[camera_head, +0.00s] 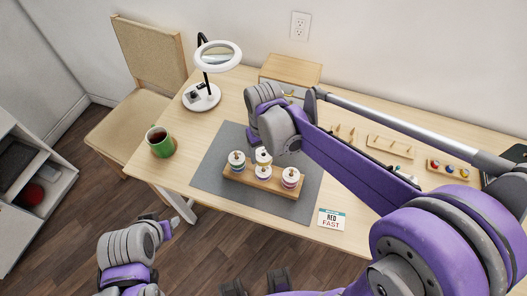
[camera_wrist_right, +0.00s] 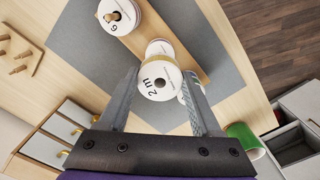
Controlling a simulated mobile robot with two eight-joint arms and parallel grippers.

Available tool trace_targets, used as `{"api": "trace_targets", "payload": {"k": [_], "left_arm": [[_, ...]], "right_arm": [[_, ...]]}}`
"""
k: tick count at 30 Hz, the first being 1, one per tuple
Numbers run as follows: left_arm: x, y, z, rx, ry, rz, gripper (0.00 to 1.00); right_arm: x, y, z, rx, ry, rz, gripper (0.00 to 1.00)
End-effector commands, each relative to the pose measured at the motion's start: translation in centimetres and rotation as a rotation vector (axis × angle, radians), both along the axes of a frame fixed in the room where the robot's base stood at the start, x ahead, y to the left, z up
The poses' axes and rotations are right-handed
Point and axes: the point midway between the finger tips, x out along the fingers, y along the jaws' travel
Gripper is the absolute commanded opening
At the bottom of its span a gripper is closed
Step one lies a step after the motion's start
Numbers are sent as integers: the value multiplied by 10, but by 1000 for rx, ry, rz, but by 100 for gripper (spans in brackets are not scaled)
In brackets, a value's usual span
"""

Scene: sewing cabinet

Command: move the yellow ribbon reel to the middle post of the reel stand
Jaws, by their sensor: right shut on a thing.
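The wooden reel stand (camera_head: 277,187) lies on the grey mat, with white-flanged reels at its left (camera_head: 236,163) and right (camera_head: 290,178) ends. My right gripper (camera_wrist_right: 161,82) is shut on a white-faced reel marked "2 m" (camera_wrist_right: 153,82), taken to be the yellow ribbon reel; its ribbon colour hardly shows. In the head view this reel (camera_head: 263,155) appears by the stand's middle, above another pale shape; I cannot tell whether it touches a post. My right fingers are mostly hidden there. My left arm is at lower left, its gripper (camera_head: 168,226) off the table; its jaw state is unclear.
A green mug (camera_head: 160,142) and a ring lamp (camera_head: 202,97) stand left of the mat (camera_head: 212,170). A peg rack (camera_head: 391,147), a tray of coloured items (camera_head: 450,168) and a small cabinet (camera_head: 291,68) are behind and right. A card (camera_head: 331,219) lies near the front edge.

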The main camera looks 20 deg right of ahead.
Motion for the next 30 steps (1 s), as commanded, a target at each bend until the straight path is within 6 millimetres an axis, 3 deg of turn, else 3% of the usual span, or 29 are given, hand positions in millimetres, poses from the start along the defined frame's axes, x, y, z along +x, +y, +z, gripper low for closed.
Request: {"api": "trace_targets", "payload": {"k": [30], "left_arm": [[-4,0,-14,0,8,0,50]], "right_arm": [[0,0,-17,0,0,0,12]]}}
